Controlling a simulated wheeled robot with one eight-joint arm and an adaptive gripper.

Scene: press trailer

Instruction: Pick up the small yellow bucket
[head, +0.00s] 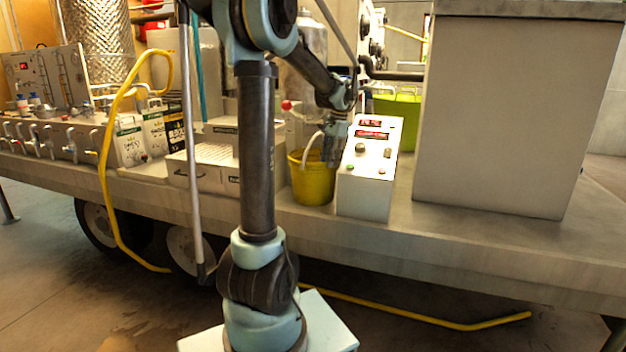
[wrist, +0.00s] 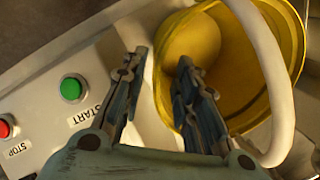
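The small yellow bucket (head: 312,185) stands on the trailer deck, just left of a white control box (head: 369,170). In the wrist view the bucket (wrist: 286,60) fills the upper right, with its opening showing and a white curved band, handle or hose, across it. My gripper (head: 332,162) is at the bucket's right rim, beside the control box. In the wrist view my gripper (wrist: 163,60) is open. Its right finger overlaps the bucket's opening and its left finger is on the control-box side, with the near rim between them. Whether either finger touches the bucket cannot be told.
The control box carries a green START button (wrist: 72,88) and a red STOP button (wrist: 5,128), close to my left finger. A large grey cabinet (head: 510,115) stands to the right. A green tub (head: 400,115) is behind. White boxes (head: 212,165) stand left of the bucket.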

